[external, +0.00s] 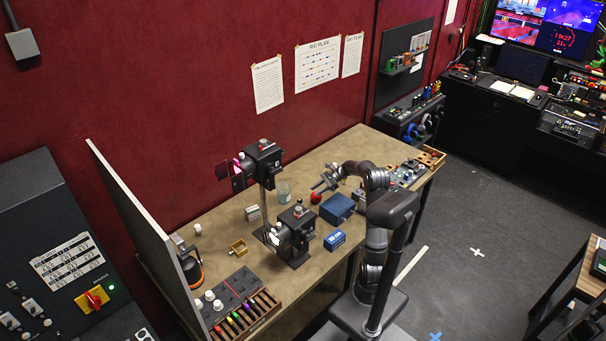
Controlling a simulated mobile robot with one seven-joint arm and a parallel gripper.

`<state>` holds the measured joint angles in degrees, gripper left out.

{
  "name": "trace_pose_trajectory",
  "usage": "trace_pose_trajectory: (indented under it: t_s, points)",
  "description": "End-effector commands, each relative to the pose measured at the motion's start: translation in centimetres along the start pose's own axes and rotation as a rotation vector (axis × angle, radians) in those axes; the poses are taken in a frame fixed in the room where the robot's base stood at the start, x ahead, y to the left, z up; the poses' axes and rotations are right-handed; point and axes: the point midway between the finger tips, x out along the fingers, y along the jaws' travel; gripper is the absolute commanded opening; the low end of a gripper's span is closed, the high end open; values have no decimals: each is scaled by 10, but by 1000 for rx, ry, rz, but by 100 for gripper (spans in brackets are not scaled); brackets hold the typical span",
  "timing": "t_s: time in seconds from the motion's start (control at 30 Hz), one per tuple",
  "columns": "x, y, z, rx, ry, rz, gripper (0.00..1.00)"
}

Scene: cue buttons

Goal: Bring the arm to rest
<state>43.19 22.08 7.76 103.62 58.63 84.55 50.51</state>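My arm (375,180) rises from my base at the front of the wooden table (335,263) and bends over it toward the left. My gripper (318,187) is over the back middle of the table, beside a small red round object (316,197). It is too small in the picture to tell whether the fingers are open or shut, or whether they touch the red object.
A blue box (337,209) sits under my forearm. Two black stage lamps (263,163) (292,236) stand left of my gripper. A glass (284,190) is close behind it. A grey panel (150,225) edges the table's left end.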

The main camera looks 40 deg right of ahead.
Motion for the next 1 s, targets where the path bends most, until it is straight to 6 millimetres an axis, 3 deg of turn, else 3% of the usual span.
trace_pose_trajectory:
  t_s: [0.2,0.5,0.77,1.0]
  points:
    - [25,48,42,-240,214,66,36]
    - [38,124,82,-647,503,151,36]
    - [32,185,102,-1029,709,219,36]
    - [28,242,97,-1437,865,358,36]
